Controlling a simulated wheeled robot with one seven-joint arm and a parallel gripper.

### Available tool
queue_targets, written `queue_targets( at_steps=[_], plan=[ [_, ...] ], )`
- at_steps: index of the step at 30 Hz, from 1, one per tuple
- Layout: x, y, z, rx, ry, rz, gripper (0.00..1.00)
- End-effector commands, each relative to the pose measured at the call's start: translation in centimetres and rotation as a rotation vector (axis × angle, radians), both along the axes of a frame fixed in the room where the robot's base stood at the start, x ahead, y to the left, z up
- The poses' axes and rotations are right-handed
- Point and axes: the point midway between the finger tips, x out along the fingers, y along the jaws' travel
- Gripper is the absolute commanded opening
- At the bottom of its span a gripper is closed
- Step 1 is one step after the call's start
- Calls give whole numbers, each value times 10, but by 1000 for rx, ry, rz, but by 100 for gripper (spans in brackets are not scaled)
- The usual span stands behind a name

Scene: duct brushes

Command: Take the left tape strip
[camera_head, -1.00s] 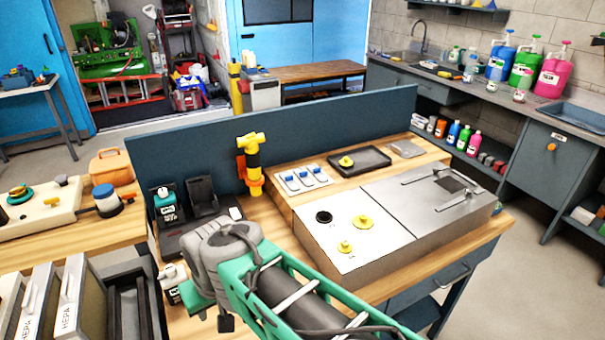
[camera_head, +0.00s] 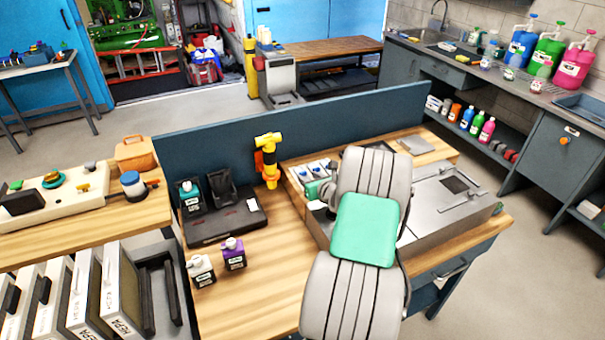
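Small white-and-blue pieces, which look like the tape strips, lie in a row on the raised wooden shelf at the back of the bench. The left tape strip (camera_head: 303,173) shows just behind my arm's end. The others are partly covered by my arm, so their edges are unclear. My grey and teal arm reaches up over the bench from the bottom. A small teal and grey part of my gripper (camera_head: 315,190) shows close in front of the strips. Its fingertips are hidden, so I cannot tell whether it is open, shut or touching a strip.
A metal box (camera_head: 440,210) is at the right. A black tray with a teal bottle (camera_head: 190,195) and two small bottles stand left.

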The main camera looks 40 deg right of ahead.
Motion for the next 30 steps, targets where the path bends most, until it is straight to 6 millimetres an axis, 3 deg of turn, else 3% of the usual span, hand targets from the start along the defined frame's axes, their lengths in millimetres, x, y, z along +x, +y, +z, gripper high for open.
queue_targets(
  at_steps=[7,15,30],
  plan=[
    [36,-12,-9,-1,2,3,38],
    [42,-15,-13,-3,2,2,38],
    [41,-14,-13,-3,3,2,0]
  ],
)
